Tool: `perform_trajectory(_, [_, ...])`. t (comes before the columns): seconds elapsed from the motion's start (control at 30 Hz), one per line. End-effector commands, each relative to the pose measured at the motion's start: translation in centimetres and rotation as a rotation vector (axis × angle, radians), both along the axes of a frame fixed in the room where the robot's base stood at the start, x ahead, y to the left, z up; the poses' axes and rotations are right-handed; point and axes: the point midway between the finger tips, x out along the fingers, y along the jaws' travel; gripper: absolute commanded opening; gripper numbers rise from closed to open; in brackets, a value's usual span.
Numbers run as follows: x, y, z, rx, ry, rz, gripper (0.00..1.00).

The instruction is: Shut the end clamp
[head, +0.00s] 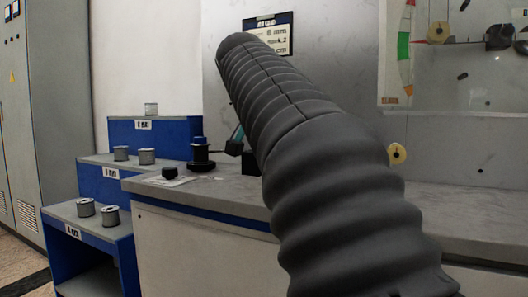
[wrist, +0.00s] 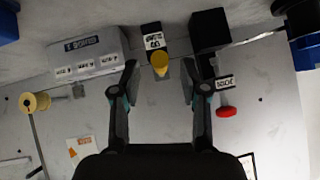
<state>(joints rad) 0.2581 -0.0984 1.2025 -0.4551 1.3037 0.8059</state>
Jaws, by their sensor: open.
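In the wrist view my gripper (wrist: 160,72) is open, with its two dark fingers apart and nothing held between them. A yellow knob (wrist: 159,62) shows between the fingertips, in front of a small dark block with a white label (wrist: 153,41); I cannot tell how far it is from the fingers. A black block (wrist: 209,30) stands just right of it. None of these is clearly marked as the end clamp, and I cannot tell a clamp's state. In the head view my dark ribbed arm hides most of the gripper and the bench behind it.
A grey box with several labels (wrist: 95,48) stands left of the gripper, and a red knob (wrist: 227,112) is to the right. A yellow spool (wrist: 35,102) is at far left. In the head view blue steps (head: 155,138) hold several small grey spools beside the bench (head: 195,191).

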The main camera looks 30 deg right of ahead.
Motion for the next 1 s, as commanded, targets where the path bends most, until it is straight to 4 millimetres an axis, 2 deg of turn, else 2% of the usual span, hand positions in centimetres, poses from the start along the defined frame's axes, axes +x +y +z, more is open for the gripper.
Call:
perform_trajectory(0.2, [-2.2,2.6,3.0,-0.001,-0.004,0.003,0.44])
perform_trajectory(0.4, [-3.5,4.1,4.7,-0.001,-0.002,0.001,0.44])
perform_trajectory(1.0, [-4.0,4.5,5.2,-0.001,0.000,-0.002,0.44])
